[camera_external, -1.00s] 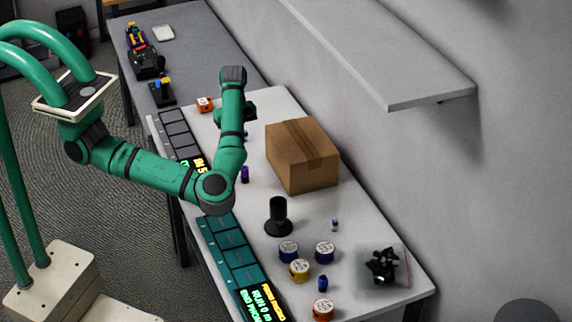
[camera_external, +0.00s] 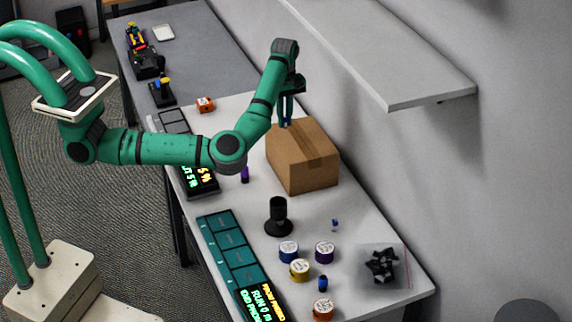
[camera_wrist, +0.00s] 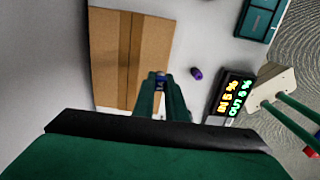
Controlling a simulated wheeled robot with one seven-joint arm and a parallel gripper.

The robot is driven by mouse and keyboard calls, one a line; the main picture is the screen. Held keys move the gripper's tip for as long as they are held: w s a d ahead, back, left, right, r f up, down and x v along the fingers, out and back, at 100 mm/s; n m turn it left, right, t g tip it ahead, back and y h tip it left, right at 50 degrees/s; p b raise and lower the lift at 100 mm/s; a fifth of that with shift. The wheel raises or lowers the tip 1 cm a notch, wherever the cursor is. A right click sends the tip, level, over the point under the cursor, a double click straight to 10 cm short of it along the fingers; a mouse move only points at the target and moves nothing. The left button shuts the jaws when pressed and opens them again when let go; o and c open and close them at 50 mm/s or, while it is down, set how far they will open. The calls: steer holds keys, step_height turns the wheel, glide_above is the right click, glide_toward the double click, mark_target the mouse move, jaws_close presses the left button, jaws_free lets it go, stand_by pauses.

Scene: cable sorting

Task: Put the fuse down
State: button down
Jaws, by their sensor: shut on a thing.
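My gripper (camera_external: 287,119) is shut on a small dark blue fuse (camera_external: 288,121) and holds it up at the back left edge of the brown cardboard box (camera_external: 303,165). In the wrist view the fuse (camera_wrist: 160,79) shows between the fingertips (camera_wrist: 160,84), with the box (camera_wrist: 120,60) below and to the left. The height of the fuse over the box or table cannot be told exactly. A purple fuse (camera_external: 245,174) lies apart on the table and also shows in the wrist view (camera_wrist: 196,73).
Teal trays (camera_external: 230,245) and a dark tray with a lit display (camera_external: 200,180) line the front edge. A black stand (camera_external: 279,217), several spools, including a yellow one (camera_external: 299,270), and a bag of black parts (camera_external: 382,266) stand nearer. A shelf (camera_external: 400,70) juts from the wall.

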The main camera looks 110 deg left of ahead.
glide_above(296, 144)
step_height(296, 144, down, 5)
steer(key=shift+w+d, duration=0.1)
steer(key=shift+d, duration=0.05)
steer(key=shift+f, duration=1.5)
steer(key=shift+f, duration=0.15)
steer(key=c, duration=1.8)
jaws_free()
step_height(296, 144, up, 12)
